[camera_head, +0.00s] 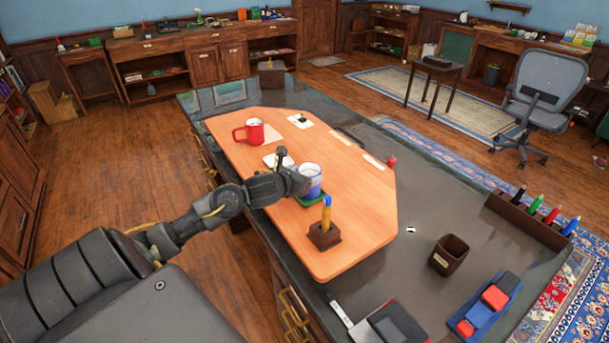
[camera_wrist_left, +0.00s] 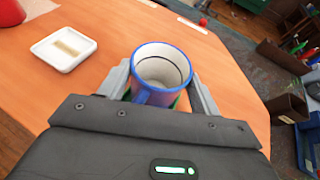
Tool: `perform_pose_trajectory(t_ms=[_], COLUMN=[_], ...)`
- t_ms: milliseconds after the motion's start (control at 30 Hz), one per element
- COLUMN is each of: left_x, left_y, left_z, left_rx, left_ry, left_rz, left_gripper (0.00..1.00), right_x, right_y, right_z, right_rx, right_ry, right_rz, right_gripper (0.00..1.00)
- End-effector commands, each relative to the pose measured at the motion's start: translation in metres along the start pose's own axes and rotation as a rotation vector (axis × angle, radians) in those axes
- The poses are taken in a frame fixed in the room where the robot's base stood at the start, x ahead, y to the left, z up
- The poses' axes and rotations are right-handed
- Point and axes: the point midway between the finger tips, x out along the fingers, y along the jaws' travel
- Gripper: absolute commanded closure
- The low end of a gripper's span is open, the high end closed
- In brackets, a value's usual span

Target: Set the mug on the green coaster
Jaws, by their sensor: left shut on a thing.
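A blue and white mug (camera_head: 312,180) is upright between the fingers of my left gripper (camera_head: 298,179), which is shut on it. In the left wrist view the mug (camera_wrist_left: 163,66) shows its open top and blue rim, with a finger on either side. The green coaster (camera_head: 318,197) lies on the orange board directly under the mug, mostly hidden by the mug and gripper. Whether the mug touches the coaster or hovers just above it, I cannot tell. My right gripper is out of view.
On the orange board (camera_head: 350,225) are a red mug (camera_head: 255,131), a white dish (camera_head: 272,161) and a wooden pen holder (camera_head: 324,236) close in front. A brown cup (camera_head: 449,256), a marker rack (camera_head: 525,220) and a blue tray (camera_head: 492,311) stand on the dark tabletop to the right.

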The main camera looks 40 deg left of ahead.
Motion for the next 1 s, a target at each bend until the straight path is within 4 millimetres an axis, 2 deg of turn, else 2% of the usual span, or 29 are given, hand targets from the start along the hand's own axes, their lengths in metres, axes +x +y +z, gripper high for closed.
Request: perform_pose_trajectory(t_ms=[167,200,333,733,867,1000], left_x=[0.001,0.001,0.001,-0.005,-0.026,-0.058], left_y=[0.000,0.000,0.000,0.001,0.001,0.000], left_z=[-0.002,-0.001,-0.001,0.000,-0.001,-0.002], left_rx=[0.000,0.000,0.000,0.002,0.005,0.007], left_ry=[-0.002,0.000,0.000,0.000,0.001,0.001], left_rz=[0.000,0.000,0.000,0.000,0.000,-0.001], left_gripper=[0.67,0.32,0.16,0.14,0.14,0.14], right_x=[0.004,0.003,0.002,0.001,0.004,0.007], right_y=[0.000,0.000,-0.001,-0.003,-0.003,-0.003], right_z=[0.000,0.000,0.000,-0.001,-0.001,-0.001], right_rx=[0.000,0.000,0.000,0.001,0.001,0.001], right_ry=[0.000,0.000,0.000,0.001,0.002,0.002], right_rz=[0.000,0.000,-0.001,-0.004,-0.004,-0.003], right_gripper=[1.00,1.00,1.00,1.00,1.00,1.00])
